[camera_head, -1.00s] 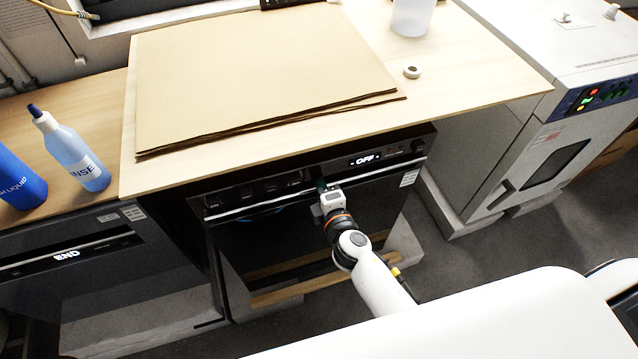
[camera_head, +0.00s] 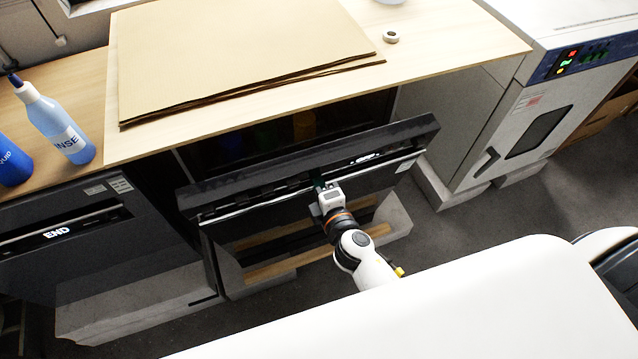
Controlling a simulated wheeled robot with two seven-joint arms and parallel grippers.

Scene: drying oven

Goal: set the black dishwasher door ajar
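The black dishwasher door (camera_head: 290,225) under the wooden counter is tilted out at its top. A dark gap (camera_head: 280,135) with dim coloured shapes inside shows between the door and the counter. A pale handle bar (camera_head: 255,204) runs along the upper front of the door. My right gripper (camera_head: 320,185) is at the middle of this bar and appears shut on it; its fingertips are small and partly hidden. My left gripper is not in view.
A second dark appliance (camera_head: 90,250) reading END stands at the left. Cardboard sheets (camera_head: 235,50) and a small round item (camera_head: 391,37) lie on the counter. Rinse bottle (camera_head: 57,125) and blue bottle (camera_head: 12,160) stand left. The white oven (camera_head: 525,130) is right, with floor (camera_head: 450,228) between.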

